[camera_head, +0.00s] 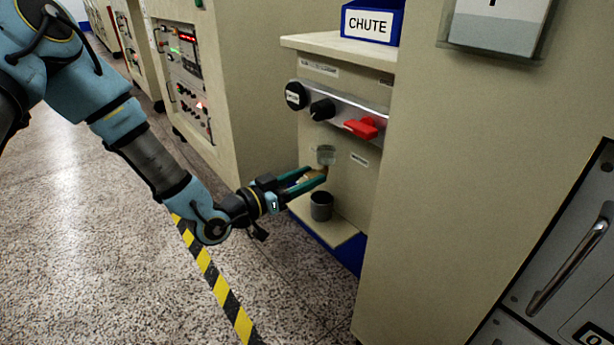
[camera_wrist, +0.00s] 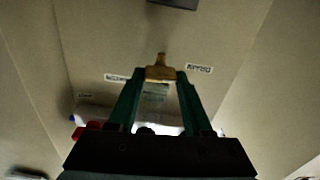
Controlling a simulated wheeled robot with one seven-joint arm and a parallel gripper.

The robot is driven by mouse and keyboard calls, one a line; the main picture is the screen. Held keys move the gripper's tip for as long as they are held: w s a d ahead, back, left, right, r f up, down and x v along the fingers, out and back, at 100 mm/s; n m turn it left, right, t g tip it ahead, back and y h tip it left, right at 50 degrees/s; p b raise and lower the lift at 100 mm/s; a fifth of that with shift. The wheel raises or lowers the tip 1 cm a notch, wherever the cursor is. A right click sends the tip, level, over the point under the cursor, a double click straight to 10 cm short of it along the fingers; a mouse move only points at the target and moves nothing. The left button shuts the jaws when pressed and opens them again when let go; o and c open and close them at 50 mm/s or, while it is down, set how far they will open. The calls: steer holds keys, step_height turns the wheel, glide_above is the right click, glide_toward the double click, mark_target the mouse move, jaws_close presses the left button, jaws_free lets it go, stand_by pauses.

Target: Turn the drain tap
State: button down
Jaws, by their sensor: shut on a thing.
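The drain tap shows as a small brass piece with a stem (camera_wrist: 160,73) on the beige panel in the wrist view. My gripper (camera_wrist: 160,80) has its two green fingers closed on either side of the brass piece. In the head view my gripper (camera_head: 314,176) reaches in from the left to the panel front, and its fingers mostly hide the tap. A dark grey cup (camera_head: 321,205) stands on the ledge below the fingers. A small grey, see-through fitting (camera_head: 326,154) is on the panel just above them.
Above, a metal strip carries a black knob (camera_head: 322,109), a round black part (camera_head: 295,95) and a red handle (camera_head: 362,128). A blue bin labelled CHUTE (camera_head: 372,22) sits on top. A beige cabinet wall (camera_head: 440,180) stands close on the right. The speckled floor at left is open.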

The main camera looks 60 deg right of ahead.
steer(key=shift+w+n+p, duration=0.1)
steer(key=shift+n+p, duration=1.05)
steer(key=shift+n, duration=1.25)
steer(key=shift+f, duration=0.1)
steer(key=shift+c, duration=1.6)
jaws_free()
steer(key=shift+a, duration=0.1)
steer(key=p+v, duration=0.1)
steer(key=v, duration=0.9)
steer(key=shift+a, duration=0.3)
steer(key=shift+w, duration=0.1)
